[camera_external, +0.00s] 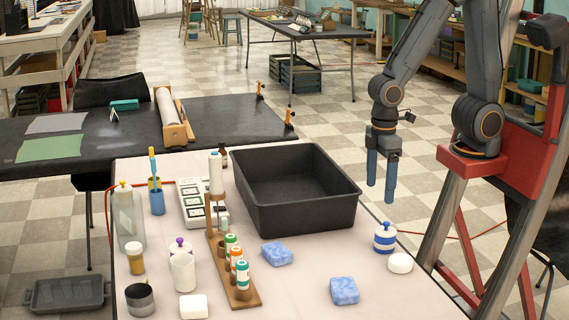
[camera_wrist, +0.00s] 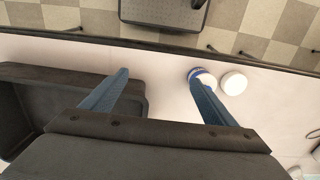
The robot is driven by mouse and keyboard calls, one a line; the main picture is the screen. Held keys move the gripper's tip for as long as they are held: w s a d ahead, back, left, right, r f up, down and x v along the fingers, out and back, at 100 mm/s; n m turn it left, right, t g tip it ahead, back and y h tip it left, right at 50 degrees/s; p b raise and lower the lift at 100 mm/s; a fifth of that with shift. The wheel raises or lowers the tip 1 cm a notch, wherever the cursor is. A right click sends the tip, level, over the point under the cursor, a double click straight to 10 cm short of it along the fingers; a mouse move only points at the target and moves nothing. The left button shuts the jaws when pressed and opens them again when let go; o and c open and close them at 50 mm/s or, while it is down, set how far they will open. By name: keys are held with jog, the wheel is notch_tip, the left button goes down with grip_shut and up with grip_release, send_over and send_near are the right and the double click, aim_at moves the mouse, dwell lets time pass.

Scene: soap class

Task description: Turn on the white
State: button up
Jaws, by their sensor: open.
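A white box with several grey-and-dark pads on its face (camera_external: 194,208) lies on the table left of the black bin; it is the only white thing that looks like a device, and whether it is lit I cannot tell. A round white puck (camera_external: 400,263) lies near the table's right edge and shows in the wrist view (camera_wrist: 234,83). A blue-and-white striped jar (camera_external: 384,238) stands beside it, partly behind a finger in the wrist view (camera_wrist: 198,72). My gripper (camera_external: 380,190) is open and empty, pointing down above the table's right side, right of the bin.
The black bin (camera_external: 262,219) is empty. A wooden rack (camera_external: 217,262) holds several capped bottles. Two blue blocks (camera_external: 277,253) (camera_external: 344,291), a white block (camera_external: 193,306), a white jar (camera_external: 182,272) and a metal cup (camera_external: 139,299) stand around. The table is clear between the blue blocks.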

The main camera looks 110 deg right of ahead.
jog(key=c, duration=0.7)
jog(key=shift+r, duration=0.2)
jog(key=c, duration=0.4)
notch_tip(320, 180, up, 4)
jog(key=shift+f, duration=0.2)
grip_shut()
notch_tip(320, 180, up, 7)
jog(key=w+d+r+t+y, duration=0.1)
jog(key=w+d+t, duration=0.1)
jog(key=w+d, duration=0.8)
jog(key=w+d+t+y, duration=0.15)
jog(key=w+d, duration=0.35)
jog(key=w, duration=0.8)
jog(key=w+d+f+t+h, duration=0.1)
jog(key=w+d, duration=0.2)
jog(key=d, duration=0.5)
jog(key=w+d+t+h+p, duration=0.1)
jog(key=w+d+t, duration=0.1)
jog(key=d, duration=0.7)
jog(key=w+d+f+t+h, duration=0.1)
jog(key=w+d, duration=0.2)
jog(key=d, duration=0.5)
jog(key=shift+y, duration=0.25)
jog(key=f, duration=0.4)
jog(key=shift+w+a+f, duration=0.15)
jog(key=shift+a+f, duration=0.1)
